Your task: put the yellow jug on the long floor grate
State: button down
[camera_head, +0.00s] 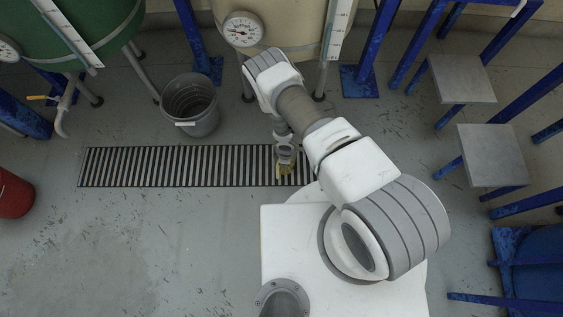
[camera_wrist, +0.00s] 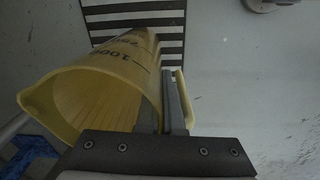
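The yellow jug (camera_wrist: 95,92) fills the left half of the wrist view, its open mouth towards the camera and measuring marks on its side. In the head view only a bit of the jug (camera_head: 284,170) shows below my gripper (camera_head: 285,158), over the right end of the long floor grate (camera_head: 180,167). My gripper (camera_wrist: 165,100) has its fingers close together at the jug's handle side, and appears shut on it. The grate (camera_wrist: 135,15) also shows beyond the jug's base in the wrist view. I cannot tell whether the jug touches the grate.
A grey bucket (camera_head: 190,105) stands just behind the grate. A red bucket (camera_head: 14,194) is at the left edge. Tanks with gauges and blue-legged frames stand at the back. Grey-topped steps (camera_head: 490,155) are at the right. The grate's left and middle stretches are clear.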

jog(key=c, duration=1.5)
grip_release()
jog(key=shift+f, duration=0.1)
jog(key=o, duration=0.4)
jog(key=shift+o, duration=0.2)
notch_tip(320, 180, up, 12)
jog(key=p, duration=0.5)
jog(key=shift+s+d+r, duration=0.15)
jog(key=shift+s+r, duration=0.05)
jog(key=shift+s, duration=0.1)
